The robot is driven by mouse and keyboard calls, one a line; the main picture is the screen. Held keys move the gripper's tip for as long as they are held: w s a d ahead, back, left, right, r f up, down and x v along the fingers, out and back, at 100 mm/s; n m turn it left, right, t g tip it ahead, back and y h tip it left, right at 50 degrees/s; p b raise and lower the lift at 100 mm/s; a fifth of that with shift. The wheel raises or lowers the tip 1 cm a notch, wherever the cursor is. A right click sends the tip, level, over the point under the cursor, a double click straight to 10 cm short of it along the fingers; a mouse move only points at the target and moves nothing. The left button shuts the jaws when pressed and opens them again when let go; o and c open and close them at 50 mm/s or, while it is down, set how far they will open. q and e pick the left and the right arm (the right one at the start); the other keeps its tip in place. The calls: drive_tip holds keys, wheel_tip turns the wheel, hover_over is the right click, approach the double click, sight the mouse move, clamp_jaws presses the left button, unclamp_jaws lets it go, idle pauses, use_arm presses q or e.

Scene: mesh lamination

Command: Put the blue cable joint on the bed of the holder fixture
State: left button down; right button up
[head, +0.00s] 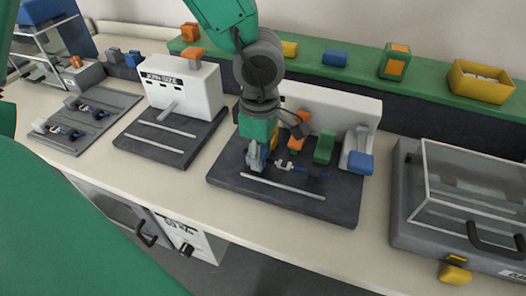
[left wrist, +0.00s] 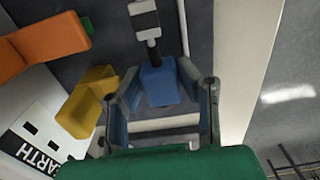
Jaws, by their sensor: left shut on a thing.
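The holder fixture is a dark plate (head: 335,207) with a pale upright block (head: 345,103) at its back and coloured levers. My left gripper (head: 257,160) points down over the left part of this plate. In the left wrist view its two fingers (left wrist: 168,92) are shut on the blue cable joint (left wrist: 159,84). A black stem and a grey-and-black piece (left wrist: 145,20) extend from the joint. The joint is mostly hidden by the gripper in the head view, and I cannot tell whether it touches the bed.
Orange (head: 301,125), green (head: 324,147) and blue (head: 360,163) levers stand right of my gripper. A white-block station (head: 185,85) is on the left, and a clear-lidded box (head: 470,190) is on the right. A green shelf (head: 360,69) runs behind.

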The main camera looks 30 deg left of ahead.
sight(266, 155)
use_arm(q)
drive_tip(key=shift+a+f, duration=0.1)
drive_tip(key=shift+f, duration=0.2)
drive_tip(key=shift+d, duration=0.35)
drive_tip(key=c, duration=1.4)
unclamp_jaws()
drive_tip(key=shift+d, duration=0.25)
drive_tip(key=shift+c, duration=0.2)
drive_tip(key=shift+d, duration=0.25)
drive_tip(key=shift+a+r, duration=0.25)
drive_tip(key=shift+r, duration=0.15)
drive_tip(key=r, duration=0.1)
drive_tip(key=r+p, duration=0.1)
drive_tip(key=r, duration=0.2)
drive_tip(key=shift+a+r+p, duration=0.3)
drive_tip(key=shift+a, duration=0.1)
wheel_tip(266, 155, up, 8)
drive_tip(key=p, duration=0.2)
drive_tip(key=shift+d, duration=0.3)
use_arm(e)
drive_tip(key=r, duration=0.3)
drive_tip(key=shift+d+r, duration=0.3)
drive_tip(key=shift+r, duration=0.1)
use_arm(q)
drive_tip(key=shift+a, duration=0.2)
use_arm(e)
drive_tip(key=shift+a, duration=0.15)
use_arm(q)
drive_tip(key=shift+d, duration=0.1)
